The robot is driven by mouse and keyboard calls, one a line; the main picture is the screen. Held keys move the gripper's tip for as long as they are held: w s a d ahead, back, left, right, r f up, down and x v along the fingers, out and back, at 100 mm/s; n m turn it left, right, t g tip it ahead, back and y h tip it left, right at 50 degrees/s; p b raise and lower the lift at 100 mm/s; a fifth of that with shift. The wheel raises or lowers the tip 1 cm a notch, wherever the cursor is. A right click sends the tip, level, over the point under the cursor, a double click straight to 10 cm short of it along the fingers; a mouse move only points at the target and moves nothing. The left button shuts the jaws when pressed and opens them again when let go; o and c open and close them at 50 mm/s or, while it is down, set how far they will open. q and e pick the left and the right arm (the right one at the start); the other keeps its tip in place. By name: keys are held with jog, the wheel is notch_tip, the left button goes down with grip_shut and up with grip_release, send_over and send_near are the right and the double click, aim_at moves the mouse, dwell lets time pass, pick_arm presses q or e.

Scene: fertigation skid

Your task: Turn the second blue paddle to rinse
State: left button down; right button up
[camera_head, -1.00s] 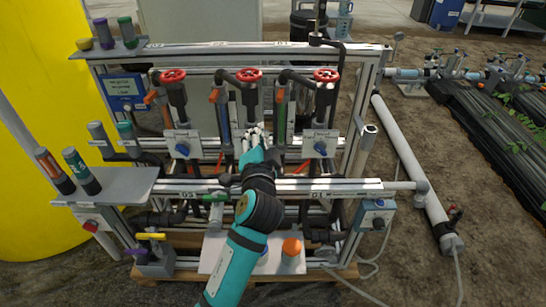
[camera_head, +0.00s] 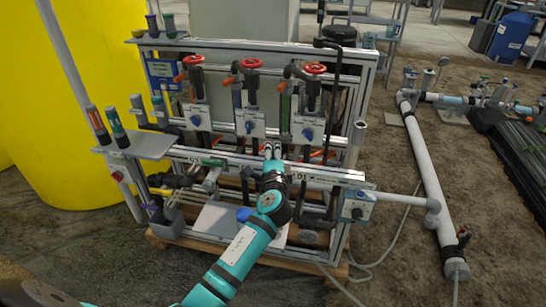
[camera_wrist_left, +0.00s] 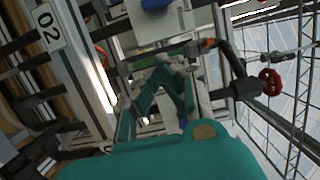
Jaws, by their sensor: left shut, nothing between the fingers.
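Three white plates with blue paddles hang in a row under red handwheels in the head view. The second blue paddle (camera_head: 249,127) is the middle one, on its white plate (camera_head: 251,115); its exact setting is too small to read. A blue paddle on a white plate (camera_wrist_left: 155,4) is cut off at the top edge of the left wrist view. My left gripper (camera_head: 272,148) is shut and empty, below and slightly right of the second paddle, apart from it. Its fingers show in the wrist view (camera_wrist_left: 165,72). My right gripper is not in view.
The neighbouring paddles (camera_head: 196,121) and (camera_head: 308,134) sit either side. A front rail (camera_head: 335,174) crosses under my left arm. Red handwheels (camera_head: 251,63) stand above the plates. A yellow tank (camera_head: 50,130) is left; a white pipe (camera_head: 425,165) lies right.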

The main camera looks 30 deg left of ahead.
aim_at(249, 127)
pick_arm(q)
jog(key=b+x, duration=0.1)
jog(key=x, duration=0.4)
jog(key=shift+w+a, duration=0.15)
jog(key=shift+w, duration=0.2)
jog(key=shift+s+a+p, duration=0.15)
jog(key=shift+s+a, duration=0.15)
jog(key=shift+a, duration=0.6)
jog(key=shift+s+a+p, duration=0.15)
jog(key=shift+s+a, duration=0.15)
jog(key=shift+a, duration=0.65)
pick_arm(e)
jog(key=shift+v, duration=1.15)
pick_arm(q)
jog(key=shift+a, duration=0.1)
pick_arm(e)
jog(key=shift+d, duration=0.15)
